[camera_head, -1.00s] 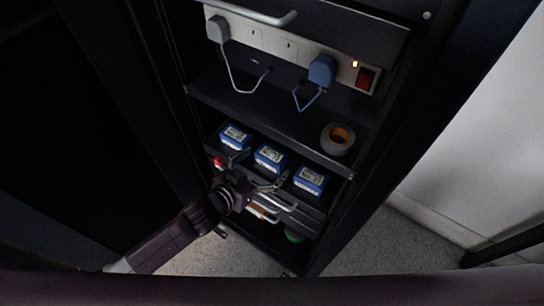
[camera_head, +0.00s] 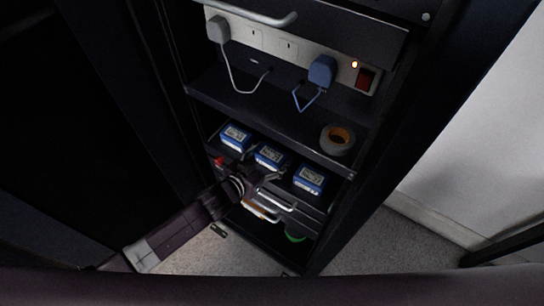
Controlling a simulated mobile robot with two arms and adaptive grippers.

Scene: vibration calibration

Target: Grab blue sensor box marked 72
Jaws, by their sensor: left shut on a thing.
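Three blue sensor boxes with pale labels stand in a row on a lower cabinet shelf: a left box (camera_head: 236,136), a middle box (camera_head: 270,155) and a right box (camera_head: 309,178). The label numbers are too small to read, so I cannot tell which is 72. My left gripper (camera_head: 266,169) is at the front of the middle box, its fingers shut on that box. The gripper partly hides the box's lower front. My right gripper is not in view.
A roll of tape (camera_head: 337,139) lies on the shelf above, below a power strip with a grey plug (camera_head: 218,30), a blue plug (camera_head: 321,71) and a red switch (camera_head: 366,78). Drawer handles (camera_head: 275,201) sit below the boxes. Cabinet sides bound the space.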

